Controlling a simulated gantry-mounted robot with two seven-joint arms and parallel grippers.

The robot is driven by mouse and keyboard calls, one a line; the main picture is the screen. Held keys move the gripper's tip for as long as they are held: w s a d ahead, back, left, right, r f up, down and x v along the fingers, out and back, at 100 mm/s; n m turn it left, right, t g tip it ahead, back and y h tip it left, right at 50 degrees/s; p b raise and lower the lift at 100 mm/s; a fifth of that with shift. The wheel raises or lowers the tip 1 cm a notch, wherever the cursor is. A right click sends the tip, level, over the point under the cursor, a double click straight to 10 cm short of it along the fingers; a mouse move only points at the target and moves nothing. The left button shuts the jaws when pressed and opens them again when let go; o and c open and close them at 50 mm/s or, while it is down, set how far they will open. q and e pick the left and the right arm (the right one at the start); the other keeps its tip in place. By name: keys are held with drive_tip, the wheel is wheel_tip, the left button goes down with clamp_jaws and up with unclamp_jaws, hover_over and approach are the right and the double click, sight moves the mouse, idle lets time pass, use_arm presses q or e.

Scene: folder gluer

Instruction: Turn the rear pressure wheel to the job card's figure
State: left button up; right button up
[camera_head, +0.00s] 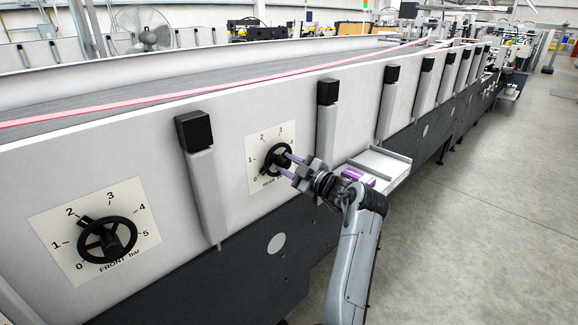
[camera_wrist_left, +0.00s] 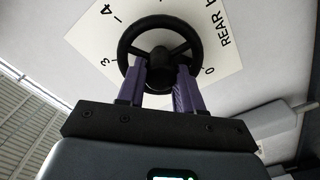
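The rear pressure wheel (camera_head: 278,159) is a black handwheel on a white dial plate (camera_head: 258,141) on the machine's side. In the left wrist view the wheel (camera_wrist_left: 160,45) nearly fills the plate, with 0, 3 and 4 readable and REAR printed at right. My left gripper (camera_head: 284,162) reaches the wheel from the right. Its two purple fingers (camera_wrist_left: 160,82) stand on either side of the wheel's dark central hub, with no clear gap, and look closed on it. The wheel's setting is hidden or too small to read. No job card is recognisable. My right gripper is not in view.
The front pressure wheel (camera_head: 107,240), labelled FRONT bar, is to the left. Upright black-topped posts (camera_head: 200,178) stand along the side panel. Concrete floor at right is open.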

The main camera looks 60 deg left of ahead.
use_arm(q)
drive_tip(key=c, duration=0.3)
drive_tip(key=shift+r+m+p, duration=0.2)
drive_tip(key=shift+m+p, duration=0.2)
drive_tip(key=shift+p, duration=0.4)
drive_tip(key=m+p, duration=1.1)
drive_tip(key=p, duration=0.2)
drive_tip(key=shift+r, duration=0.1)
drive_tip(key=m+p, duration=0.3)
drive_tip(key=m, duration=0.1)
drive_tip(key=shift+m+p, duration=0.3)
drive_tip(key=shift+p, duration=0.1)
drive_tip(key=shift+f+m+p, duration=0.25)
drive_tip(key=shift+m+p, duration=0.7)
drive_tip(key=shift+m, duration=0.65)
drive_tip(key=o, duration=1)
drive_tip(key=shift+w, duration=0.1)
drive_tip(key=shift+o, duration=0.2)
